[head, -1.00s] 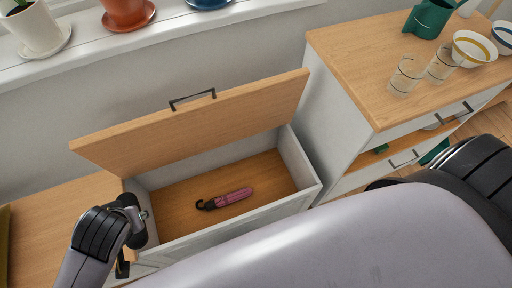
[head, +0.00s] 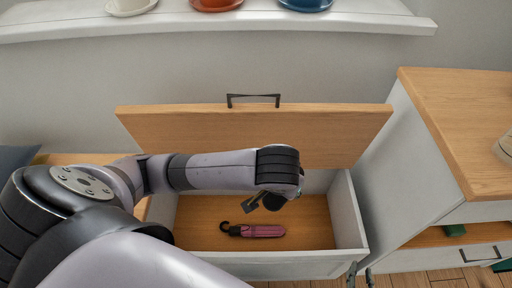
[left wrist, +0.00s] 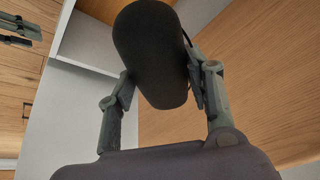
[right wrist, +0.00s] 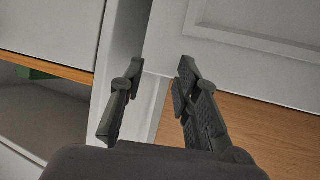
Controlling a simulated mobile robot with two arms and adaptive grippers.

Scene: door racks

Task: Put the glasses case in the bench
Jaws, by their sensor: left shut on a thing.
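The glasses case (left wrist: 152,45) is a dark, rounded, elongated object between the fingers of my left gripper (left wrist: 160,82), which is shut on it. In the head view my left arm reaches across from the left, and the case shows only partly below its wrist, above the open bench. The bench (head: 350,215) has white walls, a wooden floor and a raised wooden lid (head: 250,130). My right gripper (right wrist: 160,78) is open and empty, its fingers apart. In the head view its fingertips (head: 360,275) show at the bottom, by the bench's front right corner.
A maroon folded umbrella (head: 257,231) with a black hook lies on the bench floor. A cabinet (head: 465,130) with a wooden top stands to the right. A window sill (head: 360,20) with pots runs behind the lid. The bench floor right of the umbrella is clear.

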